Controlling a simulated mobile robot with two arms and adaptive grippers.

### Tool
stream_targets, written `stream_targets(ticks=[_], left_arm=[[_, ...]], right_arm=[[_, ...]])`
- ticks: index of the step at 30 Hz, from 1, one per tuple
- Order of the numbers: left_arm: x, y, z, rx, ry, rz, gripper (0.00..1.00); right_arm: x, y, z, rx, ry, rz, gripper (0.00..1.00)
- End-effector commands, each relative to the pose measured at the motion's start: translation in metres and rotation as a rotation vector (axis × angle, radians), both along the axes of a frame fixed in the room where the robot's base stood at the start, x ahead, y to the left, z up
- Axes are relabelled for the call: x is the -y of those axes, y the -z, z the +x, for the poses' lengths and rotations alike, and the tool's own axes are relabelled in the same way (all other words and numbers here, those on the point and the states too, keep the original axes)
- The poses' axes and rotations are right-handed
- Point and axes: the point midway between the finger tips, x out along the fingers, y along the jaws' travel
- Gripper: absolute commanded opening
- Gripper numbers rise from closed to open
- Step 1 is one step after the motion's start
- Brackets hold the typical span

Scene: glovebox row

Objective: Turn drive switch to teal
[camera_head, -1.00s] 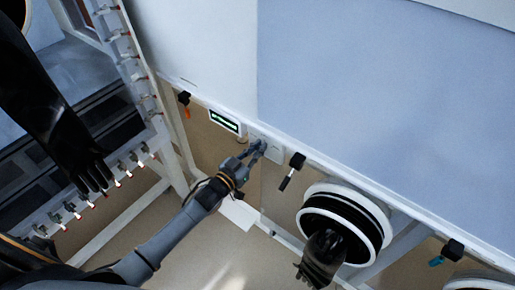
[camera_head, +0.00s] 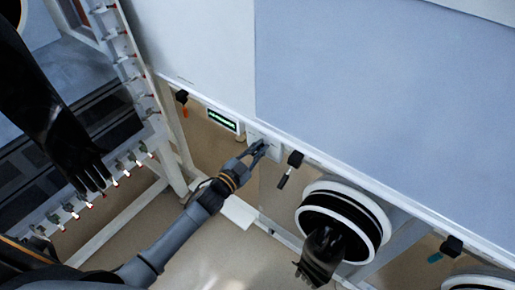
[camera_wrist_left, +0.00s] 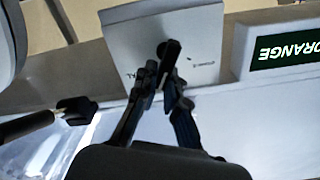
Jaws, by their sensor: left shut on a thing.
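The drive switch is a black bar knob (camera_wrist_left: 168,58) on a white plate (camera_wrist_left: 190,28) in the left wrist view. Small lettering sits on both sides of the knob, partly hidden and too small to read surely. A display (camera_wrist_left: 285,48) beside it reads ORANGE, upside down in this view. In the head view the plate (camera_head: 274,149) is on the panel's lower edge, right of the lit display (camera_head: 222,120). My left gripper (camera_head: 259,149) has its fingers on both sides of the knob, shut on it; the fingertips also show in the left wrist view (camera_wrist_left: 161,82). My right gripper is not in view.
A black clamp with a hanging lever (camera_head: 290,168) is close right of the plate. A white glove port (camera_head: 340,222) with a black glove (camera_head: 320,258) is further right. Another black glove (camera_head: 55,120) hangs at left, near a white frame with several valves (camera_head: 125,165).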

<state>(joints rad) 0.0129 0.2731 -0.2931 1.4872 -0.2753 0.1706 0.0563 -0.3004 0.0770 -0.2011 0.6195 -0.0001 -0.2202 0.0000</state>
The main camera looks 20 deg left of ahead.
Motion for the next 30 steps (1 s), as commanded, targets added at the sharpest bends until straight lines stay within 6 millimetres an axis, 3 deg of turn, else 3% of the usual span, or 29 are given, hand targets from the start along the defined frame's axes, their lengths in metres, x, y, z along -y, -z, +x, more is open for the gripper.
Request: stream_targets(ticks=[17, 18, 21, 30], left_arm=[[0.0008, 0.0006, -0.0003, 0.015, 0.000, 0.041, 0.00], [0.0008, 0.0006, -0.0003, 0.015, 0.000, 0.041, 0.14], [0.0008, 0.0006, -0.0003, 0.015, 0.000, 0.040, 0.34], [0.0004, 0.0006, -0.0011, 0.015, 0.000, 0.040, 0.34]], right_arm=[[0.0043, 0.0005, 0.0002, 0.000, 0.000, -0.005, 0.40], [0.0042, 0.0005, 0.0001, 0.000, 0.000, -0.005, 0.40], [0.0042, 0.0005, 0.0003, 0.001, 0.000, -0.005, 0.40], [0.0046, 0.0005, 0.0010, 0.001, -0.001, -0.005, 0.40]])
